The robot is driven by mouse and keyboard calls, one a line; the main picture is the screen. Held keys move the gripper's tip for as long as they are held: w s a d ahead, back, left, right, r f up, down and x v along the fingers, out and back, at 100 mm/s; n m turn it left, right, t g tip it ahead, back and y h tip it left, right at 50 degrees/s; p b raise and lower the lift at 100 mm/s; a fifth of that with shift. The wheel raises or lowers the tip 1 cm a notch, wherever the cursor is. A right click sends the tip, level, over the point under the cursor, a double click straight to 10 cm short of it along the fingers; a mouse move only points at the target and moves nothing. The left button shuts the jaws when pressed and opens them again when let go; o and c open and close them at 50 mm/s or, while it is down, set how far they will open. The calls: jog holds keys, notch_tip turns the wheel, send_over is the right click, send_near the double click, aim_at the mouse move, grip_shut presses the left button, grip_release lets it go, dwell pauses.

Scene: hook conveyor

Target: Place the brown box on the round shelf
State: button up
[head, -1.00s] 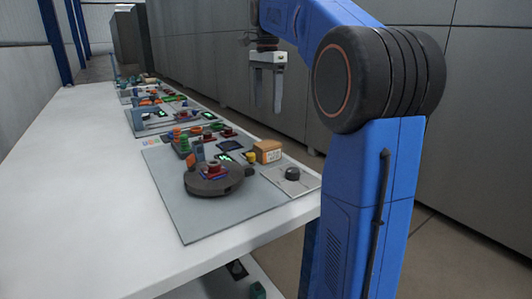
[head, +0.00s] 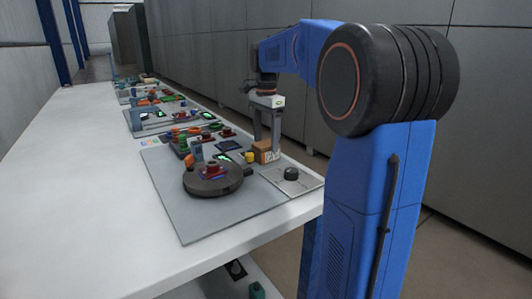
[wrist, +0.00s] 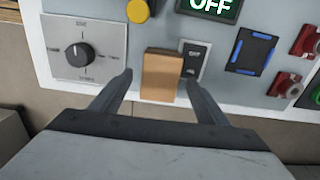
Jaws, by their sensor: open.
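The brown box (head: 262,151) stands on the grey panel near its right back edge. In the wrist view the brown box (wrist: 161,76) lies between the two fingers, with gaps on both sides. My gripper (head: 266,145) is open and lowered at the box, with its fingers on either side of it; in the wrist view the fingertips of my gripper (wrist: 157,72) are spread wide. The round shelf (head: 213,182) is a dark disc on the panel, left of and nearer than the box. A dark piece and red and blue parts sit on it.
A plate with a black dial (head: 291,174) lies right of the disc. A yellow button (wrist: 138,11), a rocker switch (wrist: 194,62) and a green OFF display (wrist: 210,8) are close to the box. More cluttered panels (head: 160,116) stand farther along the white table (head: 80,190), whose left side is clear.

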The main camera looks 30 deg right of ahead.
aim_at(266, 143)
jog(key=shift+f, duration=0.5)
jog(key=c, duration=1.4)
jog(key=shift+o, duration=0.2)
jog(key=shift+r, duration=0.1)
notch_tip(266, 143, up, 10)
